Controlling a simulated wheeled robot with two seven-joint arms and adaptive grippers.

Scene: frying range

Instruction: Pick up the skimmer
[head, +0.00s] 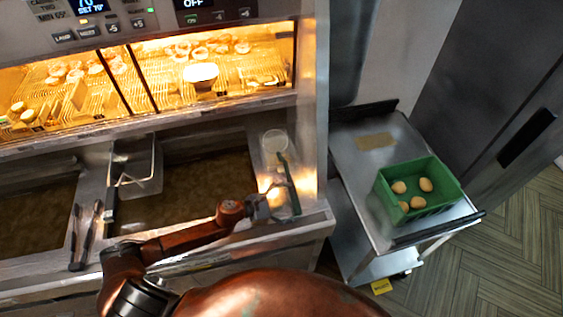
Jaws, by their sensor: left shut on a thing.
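The skimmer stands at the right end of the fryer in the head view, with a pale round head (275,142) and a dark, thin handle (287,172) running down toward the front edge. My left gripper (282,195) reaches in from the left over the fryer front and is shut on the lower part of the skimmer's handle. The skimmer still lies over the narrow metal ledge (268,163); whether it touches the ledge I cannot tell. The fingertips are small and partly blurred by glare. My right gripper is not in view.
A lit warming cabinet (205,75) is above. A steel cart (350,160) at right holds a green crate (420,205) with several round tan items.

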